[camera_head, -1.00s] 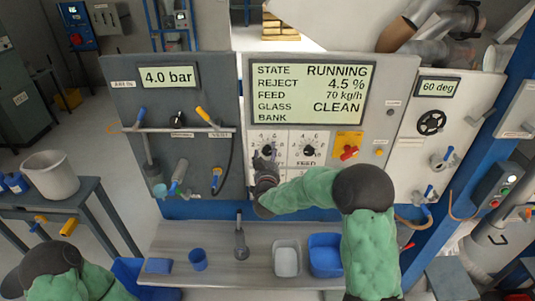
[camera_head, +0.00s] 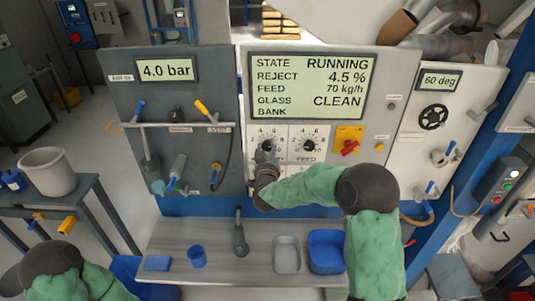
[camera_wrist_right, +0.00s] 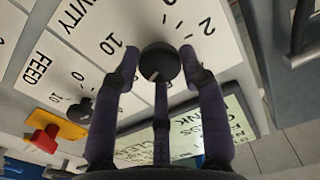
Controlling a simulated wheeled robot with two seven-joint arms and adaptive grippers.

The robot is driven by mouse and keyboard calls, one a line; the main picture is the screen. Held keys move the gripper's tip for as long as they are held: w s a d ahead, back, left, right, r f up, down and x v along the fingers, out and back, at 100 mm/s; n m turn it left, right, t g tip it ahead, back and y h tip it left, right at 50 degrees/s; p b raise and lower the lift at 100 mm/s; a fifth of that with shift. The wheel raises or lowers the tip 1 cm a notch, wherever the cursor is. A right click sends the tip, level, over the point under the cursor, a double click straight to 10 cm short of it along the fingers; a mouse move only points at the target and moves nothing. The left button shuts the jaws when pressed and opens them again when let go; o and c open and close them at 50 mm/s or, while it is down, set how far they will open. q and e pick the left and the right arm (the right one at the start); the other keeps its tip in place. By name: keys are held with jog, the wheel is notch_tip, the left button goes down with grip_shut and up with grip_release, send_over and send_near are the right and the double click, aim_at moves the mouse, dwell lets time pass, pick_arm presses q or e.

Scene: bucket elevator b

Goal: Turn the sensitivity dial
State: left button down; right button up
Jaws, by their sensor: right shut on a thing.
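The sensitivity dial is a round black knob on a white numbered plate. It shows in the right wrist view (camera_wrist_right: 161,62), with a "10" and a "2" beside it and the end of its label, "VITY". My right gripper (camera_wrist_right: 160,66) has its dark fingers around the knob and is shut on it. In the head view my right gripper (camera_head: 266,157) is at the left dial plate (camera_head: 280,129) and hides most of the knob and its label. My left forearm shows at the bottom left, but its gripper is out of view.
The FEED dial (camera_head: 308,146) sits close to the right, then a red switch on a yellow plate (camera_head: 349,140). The status display (camera_head: 312,86) reads RUNNING, reject 4.5 %. A shelf (camera_head: 215,262) below holds a blue cup and bins.

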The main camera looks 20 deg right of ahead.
jog(key=shift+r+m+b, duration=0.15)
jog(key=shift+m+b, duration=0.35)
jog(key=shift+b, duration=0.05)
jog(key=shift+r, duration=0.25)
jog(key=o, duration=1.1)
jog(key=shift+f, duration=0.25)
jog(key=shift+s+a, duration=0.2)
jog(key=shift+s, duration=0.3)
jog(key=v, duration=1.1)
jog(key=shift+r, duration=0.1)
